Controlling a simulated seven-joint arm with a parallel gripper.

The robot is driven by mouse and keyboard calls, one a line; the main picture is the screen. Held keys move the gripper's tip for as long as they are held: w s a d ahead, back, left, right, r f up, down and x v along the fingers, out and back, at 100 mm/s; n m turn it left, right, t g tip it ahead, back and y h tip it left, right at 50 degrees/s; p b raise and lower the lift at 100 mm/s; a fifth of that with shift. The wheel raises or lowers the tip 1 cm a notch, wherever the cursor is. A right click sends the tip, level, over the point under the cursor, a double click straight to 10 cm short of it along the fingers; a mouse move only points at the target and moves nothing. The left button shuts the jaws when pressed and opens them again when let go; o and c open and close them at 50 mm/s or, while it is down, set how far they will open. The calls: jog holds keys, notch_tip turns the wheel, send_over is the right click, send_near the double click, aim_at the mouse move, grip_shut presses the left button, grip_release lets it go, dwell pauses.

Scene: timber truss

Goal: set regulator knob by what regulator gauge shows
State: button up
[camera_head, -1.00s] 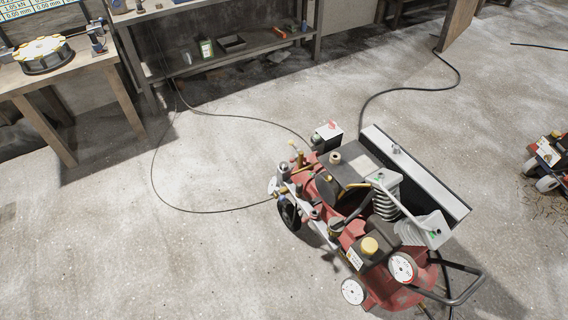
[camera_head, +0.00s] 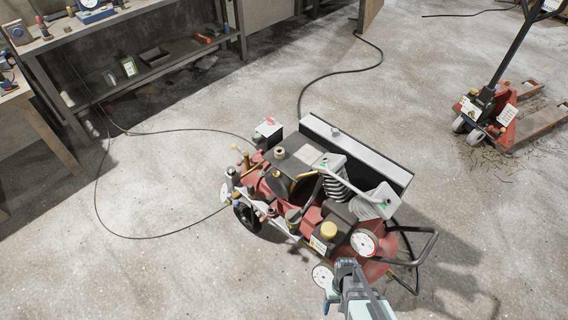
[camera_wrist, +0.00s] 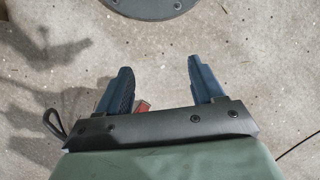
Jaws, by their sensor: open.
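A red compressor (camera_head: 290,210) stands on the floor in the head view. A yellow knob (camera_head: 328,230) sits on its near end. Two round white dials are close by: one (camera_head: 364,243) right of the knob, the other (camera_head: 322,275) lower, beside my arm. Their needles are too small to read, and I cannot tell which is the regulator gauge. My gripper shows in the wrist view (camera_wrist: 158,75), its two blue fingers apart with nothing between them. In the head view my arm's end is at the bottom, in front of the compressor's near end. The wrist view shows neither knob nor dials clearly.
A black handle bar (camera_head: 425,245) sticks out at the compressor's right. Cables (camera_head: 160,132) run over the floor. A red pallet jack (camera_head: 490,110) stands at the upper right, and a workbench (camera_head: 110,45) at the upper left. The floor at lower left is clear.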

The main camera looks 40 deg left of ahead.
jog(key=s+a+n+t, duration=0.1)
jog(key=s+a+n, duration=0.25)
jog(key=a, duration=0.65)
notch_tip(320, 180, up, 26)
jog(key=r+n+t+y, duration=0.1)
jog(key=n+t+y, duration=0.2)
jog(key=n, duration=0.5)
send_over(231, 169)
notch_tip(231, 169, down, 14)
jog(key=shift+f, duration=0.1)
jog(key=c, duration=1.1)
